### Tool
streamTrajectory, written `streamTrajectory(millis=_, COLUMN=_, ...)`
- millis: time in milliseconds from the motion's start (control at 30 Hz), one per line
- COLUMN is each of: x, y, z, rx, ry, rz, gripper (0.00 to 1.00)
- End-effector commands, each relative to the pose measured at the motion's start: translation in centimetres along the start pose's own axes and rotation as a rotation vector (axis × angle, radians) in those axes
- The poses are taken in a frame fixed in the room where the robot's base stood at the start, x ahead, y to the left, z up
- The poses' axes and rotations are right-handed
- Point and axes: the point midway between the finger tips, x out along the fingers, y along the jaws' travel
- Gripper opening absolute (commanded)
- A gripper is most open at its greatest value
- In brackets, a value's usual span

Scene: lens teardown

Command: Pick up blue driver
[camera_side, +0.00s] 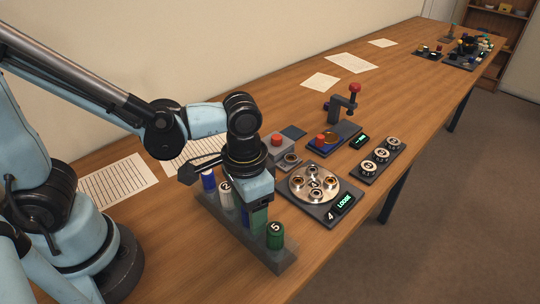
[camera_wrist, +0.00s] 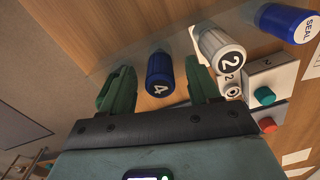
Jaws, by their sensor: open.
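A blue driver marked 4 (camera_wrist: 160,74) shows in the wrist view, between the two green fingers of my gripper (camera_wrist: 158,66). The fingers are apart, one on each side, with visible gaps. In the side view my gripper (camera_side: 257,205) points down over a dark rack (camera_side: 236,233) and largely hides that driver. Another blue-capped piece marked SEAL (camera_wrist: 287,23) shows at the upper right of the wrist view. It appears to be the blue one (camera_side: 208,181) at the rack's far end.
A white driver marked 2 (camera_wrist: 220,48) stands close beside the right finger. A green driver marked 5 (camera_side: 275,236) stands at the rack's near end. Right of the rack are a round lens plate (camera_side: 299,178) and a small press (camera_side: 342,110).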

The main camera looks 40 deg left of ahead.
Motion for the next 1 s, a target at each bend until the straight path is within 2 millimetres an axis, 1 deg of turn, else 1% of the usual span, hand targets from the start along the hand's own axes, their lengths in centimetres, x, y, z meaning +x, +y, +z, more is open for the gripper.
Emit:
streamTrajectory(millis=67, x=0.0, y=0.0, z=0.0, rx=0.000, ry=0.000, rz=0.000, gripper=0.61)
streamTrajectory(millis=100, x=0.0, y=0.0, z=0.0, rx=0.000, ry=0.000, rz=0.000, gripper=0.60)
streamTrajectory(millis=467, x=0.0, y=0.0, z=0.0, rx=0.000, ry=0.000, rz=0.000, gripper=0.04)
streamTrajectory(millis=767, x=-0.1, y=0.0, z=0.0, rx=0.000, ry=0.000, rz=0.000, gripper=0.04)
streamTrajectory(millis=1000, x=-1.2, y=0.0, z=0.0, rx=0.000, ry=0.000, rz=0.000, gripper=0.04)
